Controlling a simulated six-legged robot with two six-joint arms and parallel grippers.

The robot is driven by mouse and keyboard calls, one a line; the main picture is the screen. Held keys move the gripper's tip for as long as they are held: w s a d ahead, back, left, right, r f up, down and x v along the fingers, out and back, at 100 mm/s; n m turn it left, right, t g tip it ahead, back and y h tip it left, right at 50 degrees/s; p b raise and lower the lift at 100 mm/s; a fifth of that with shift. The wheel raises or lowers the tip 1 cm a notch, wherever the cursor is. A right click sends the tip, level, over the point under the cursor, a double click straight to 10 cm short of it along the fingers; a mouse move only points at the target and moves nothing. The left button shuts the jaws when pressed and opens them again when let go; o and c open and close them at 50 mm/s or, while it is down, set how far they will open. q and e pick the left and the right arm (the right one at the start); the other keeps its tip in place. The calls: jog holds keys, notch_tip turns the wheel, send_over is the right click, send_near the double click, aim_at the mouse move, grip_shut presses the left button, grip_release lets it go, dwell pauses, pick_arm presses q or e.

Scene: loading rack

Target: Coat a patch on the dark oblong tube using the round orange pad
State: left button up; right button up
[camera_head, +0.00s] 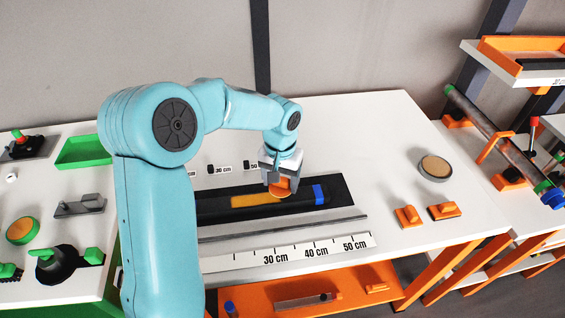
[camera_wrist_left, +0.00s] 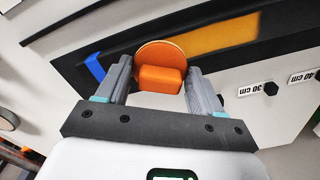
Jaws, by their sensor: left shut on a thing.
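The dark oblong tube (camera_head: 221,209) lies lengthwise on the white table, with an orange-yellow patch (camera_head: 250,200) on it and a blue band (camera_head: 319,194) near its right end. My left gripper (camera_head: 282,184) is over the tube, between the patch and the blue band. It is shut on the round orange pad (camera_head: 283,187). In the left wrist view the pad (camera_wrist_left: 160,76) sits between both fingers, its disc facing the tube, beside the patch (camera_wrist_left: 215,38). I cannot tell whether the disc touches the tube. My right gripper is not in view.
A ruler strip (camera_head: 300,251) marked in cm and a thin metal bar (camera_head: 285,228) lie in front of the tube. A round tan-topped dish (camera_head: 435,167) and two orange blocks (camera_head: 425,213) are at the right. A green tray (camera_head: 84,152) is at the left. The table's back right is clear.

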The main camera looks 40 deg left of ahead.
pick_arm(q)
jog(key=shift+w+r+p, duration=0.15)
jog(key=shift+r+p, duration=0.35)
jog(key=shift+r, duration=0.45)
jog(key=shift+r+p, duration=0.95)
jog(key=shift+r, duration=0.4)
jog(key=shift+a, duration=0.1)
